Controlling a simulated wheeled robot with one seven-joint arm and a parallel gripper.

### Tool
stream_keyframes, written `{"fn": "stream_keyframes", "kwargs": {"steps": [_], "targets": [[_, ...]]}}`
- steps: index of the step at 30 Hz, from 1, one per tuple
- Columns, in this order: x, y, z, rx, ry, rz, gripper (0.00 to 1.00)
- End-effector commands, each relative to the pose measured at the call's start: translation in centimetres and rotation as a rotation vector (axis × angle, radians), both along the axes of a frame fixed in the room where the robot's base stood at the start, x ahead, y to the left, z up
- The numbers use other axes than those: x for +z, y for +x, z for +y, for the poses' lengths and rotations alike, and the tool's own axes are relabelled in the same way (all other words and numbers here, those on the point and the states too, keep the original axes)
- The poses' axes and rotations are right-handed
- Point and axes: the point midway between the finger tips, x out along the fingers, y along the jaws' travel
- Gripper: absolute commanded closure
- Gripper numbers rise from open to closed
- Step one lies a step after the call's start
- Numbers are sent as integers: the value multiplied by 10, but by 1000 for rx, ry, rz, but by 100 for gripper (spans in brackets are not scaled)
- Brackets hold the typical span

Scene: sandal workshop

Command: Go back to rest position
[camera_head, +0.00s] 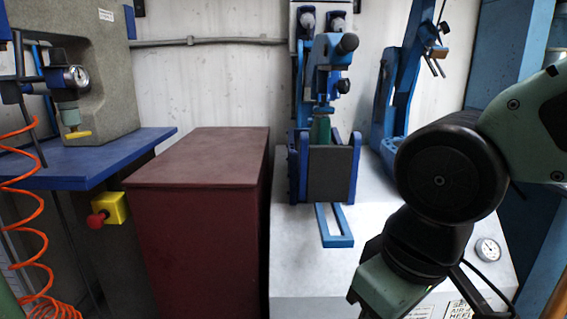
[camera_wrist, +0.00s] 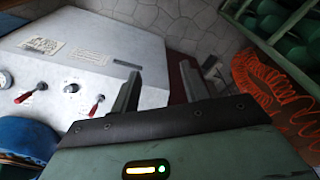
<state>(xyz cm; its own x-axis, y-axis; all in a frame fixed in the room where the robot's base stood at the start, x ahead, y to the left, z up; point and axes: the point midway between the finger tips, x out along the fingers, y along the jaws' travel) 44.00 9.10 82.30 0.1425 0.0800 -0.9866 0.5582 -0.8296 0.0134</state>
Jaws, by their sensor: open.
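My gripper (camera_wrist: 160,92) shows in the wrist view with its two grey fingers spread apart. Nothing is between the fingers. Beyond them lie a dark red surface and the grey stone-patterned floor. In the head view my green and black arm fills the right side, in front of the light grey machine base, and bends down out of the picture. My gripper itself is not visible in that view.
A dark red cabinet (camera_head: 197,159) stands left of the grey machine base (camera_head: 300,270) with its blue press (camera_head: 323,150). A blue shelf (camera_head: 90,158), a red emergency button (camera_head: 97,219) and a coiled orange hose (camera_head: 38,225) are at left. The wrist view shows red-handled levers (camera_wrist: 97,103).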

Motion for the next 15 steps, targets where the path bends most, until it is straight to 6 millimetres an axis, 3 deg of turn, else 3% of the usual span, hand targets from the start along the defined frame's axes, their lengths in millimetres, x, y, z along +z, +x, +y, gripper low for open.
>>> {"fn": "stream_keyframes", "kwargs": {"steps": [1,5,15], "targets": [[-17,-14,-8,20,-14,43,55],[-54,-50,-28,74,-38,139,55],[23,-50,-28,80,-34,139,55]]}}
